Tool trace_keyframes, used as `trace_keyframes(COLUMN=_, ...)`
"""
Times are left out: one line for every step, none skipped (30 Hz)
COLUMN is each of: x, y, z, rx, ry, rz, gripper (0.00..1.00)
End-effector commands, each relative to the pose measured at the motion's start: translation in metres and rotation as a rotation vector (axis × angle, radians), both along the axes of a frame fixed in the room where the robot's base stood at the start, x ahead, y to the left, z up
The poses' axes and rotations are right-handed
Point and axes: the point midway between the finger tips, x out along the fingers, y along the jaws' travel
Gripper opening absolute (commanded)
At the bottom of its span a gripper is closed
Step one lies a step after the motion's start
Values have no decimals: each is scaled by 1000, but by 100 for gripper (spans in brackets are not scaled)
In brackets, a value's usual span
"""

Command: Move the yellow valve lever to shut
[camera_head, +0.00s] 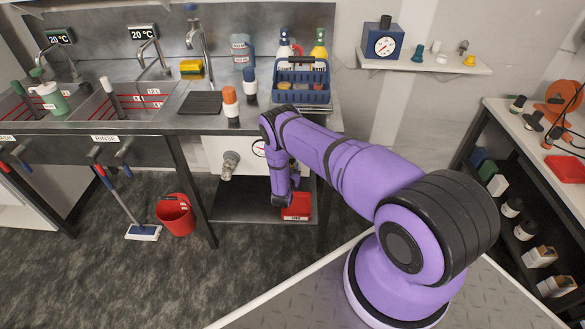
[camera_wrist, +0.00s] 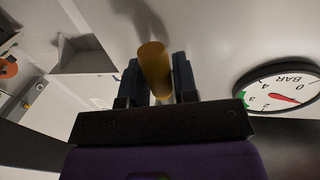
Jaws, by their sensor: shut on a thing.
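In the wrist view a yellow cylindrical handle (camera_wrist: 155,70), which looks like the valve lever, stands between the two dark fingers of my gripper (camera_wrist: 156,85). The fingers are shut on it from both sides. The lever's far end and the valve body behind it are not clear in this view. In the head view my purple arm reaches down in front of the panel under the bench, and it hides the lever and the fingertips.
A round pressure gauge (camera_wrist: 280,87) sits close to the right of my gripper. A grey pipe fitting (camera_head: 229,165) sticks out of the white panel. A red box (camera_head: 297,207) stands on the low shelf below. A red bucket (camera_head: 176,214) and a mop (camera_head: 143,232) are on the floor.

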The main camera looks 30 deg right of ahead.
Motion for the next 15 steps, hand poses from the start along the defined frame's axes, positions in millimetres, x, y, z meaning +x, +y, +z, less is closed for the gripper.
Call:
trace_keyframes(x=0, y=1, z=0, rx=17, ry=-10, rz=0, gripper=0)
trace_keyframes(x=1, y=2, z=0, rx=27, ry=-16, rz=0, gripper=0)
trace_keyframes(x=1, y=3, z=0, rx=45, ry=-29, rz=0, gripper=0)
trace_keyframes(x=2, y=4, z=0, rx=60, ry=-38, rz=0, gripper=0)
trace_keyframes(x=2, y=4, z=0, rx=76, ry=-48, rz=0, gripper=0)
trace_keyframes(x=3, y=5, z=0, rx=99, ry=-64, rz=0, gripper=0)
trace_keyframes(x=4, y=6, z=0, rx=118, ry=-77, rz=0, gripper=0)
trace_keyframes(x=5, y=7, z=1, rx=137, ry=-91, rz=0, gripper=0)
trace_keyframes(x=6, y=9, z=1, rx=166, ry=-110, rz=-1, gripper=0)
trace_keyframes(x=6, y=10, z=2, rx=189, ry=-125, rz=-1, gripper=0)
trace_keyframes(x=7, y=11, z=2, rx=211, ry=-141, rz=-1, gripper=0)
trace_keyframes(x=8, y=12, z=3, rx=242, ry=-162, rz=-1, gripper=0)
trace_keyframes(x=9, y=13, z=3, rx=266, ry=-177, rz=-1, gripper=0)
trace_keyframes(x=9, y=14, z=4, rx=290, ry=-193, rz=-1, gripper=0)
trace_keyframes(x=10, y=16, z=4, rx=321, ry=-214, rz=-2, gripper=0)
